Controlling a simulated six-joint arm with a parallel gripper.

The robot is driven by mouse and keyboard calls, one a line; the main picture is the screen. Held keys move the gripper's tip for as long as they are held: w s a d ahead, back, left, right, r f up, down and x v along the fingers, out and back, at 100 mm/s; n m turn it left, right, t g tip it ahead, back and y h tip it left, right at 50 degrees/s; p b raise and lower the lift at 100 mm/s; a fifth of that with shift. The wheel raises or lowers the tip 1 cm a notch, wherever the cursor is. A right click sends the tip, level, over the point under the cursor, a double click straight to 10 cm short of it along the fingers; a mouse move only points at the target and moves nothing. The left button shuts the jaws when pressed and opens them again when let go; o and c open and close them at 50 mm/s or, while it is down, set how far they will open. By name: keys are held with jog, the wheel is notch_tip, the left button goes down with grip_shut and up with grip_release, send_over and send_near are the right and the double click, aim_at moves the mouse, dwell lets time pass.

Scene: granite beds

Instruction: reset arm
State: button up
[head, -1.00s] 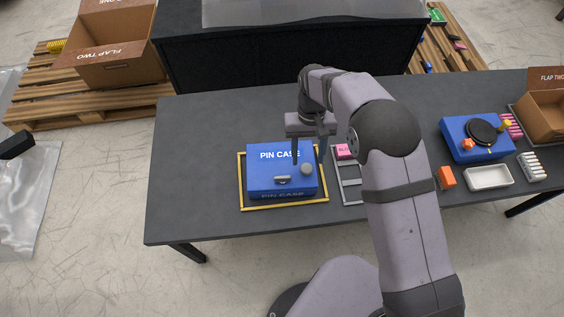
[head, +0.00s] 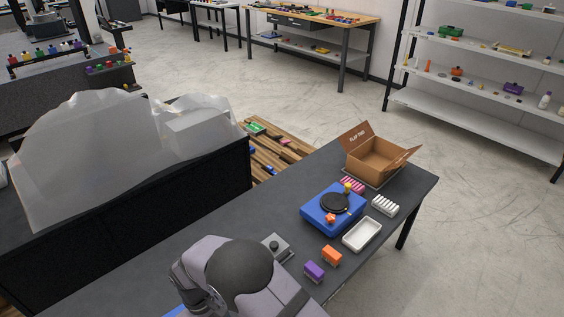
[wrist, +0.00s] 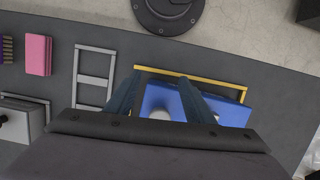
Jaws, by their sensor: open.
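My gripper (wrist: 161,84) shows in the wrist view with its two dark fingers spread apart and nothing between them. It hangs above the blue pin case (wrist: 236,113), which lies inside a yellow frame (wrist: 205,77). The fingers and palm hide part of the case, and a pale round knob on it shows between the fingers. In the head view my arm is at the bottom, and the gripper is out of sight there.
A grey ladder-like frame (wrist: 95,47) and pink block (wrist: 38,54) lie beside the case. Purple (head: 314,271) and orange (head: 331,255) blocks, a white tray (head: 362,235), a blue device (head: 318,218) and an open carton (head: 377,160) occupy the table's right part.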

jog(key=s+d+r+m+p, duration=0.1)
jog(key=s+d+r, duration=0.25)
jog(key=d, duration=0.45)
jog(key=s+d+r+m+g, duration=0.1)
jog(key=s+d+r+m, duration=0.1)
jog(key=d+r, duration=0.45)
jog(key=s+d+r+m+p, duration=0.1)
jog(key=s+d+r, duration=0.2)
jog(key=d, duration=0.7)
jog(key=w+d+r+m+t+y+p, duration=0.1)
jog(key=w+d+r+m+t+y, duration=0.1)
jog(key=w+d+r+m, duration=0.3)
notch_tip(320, 180, up, 3)
jog(key=d+t, duration=0.1)
jog(key=d, duration=0.2)
jog(key=shift+m, duration=0.3)
jog(key=shift+a, duration=0.1)
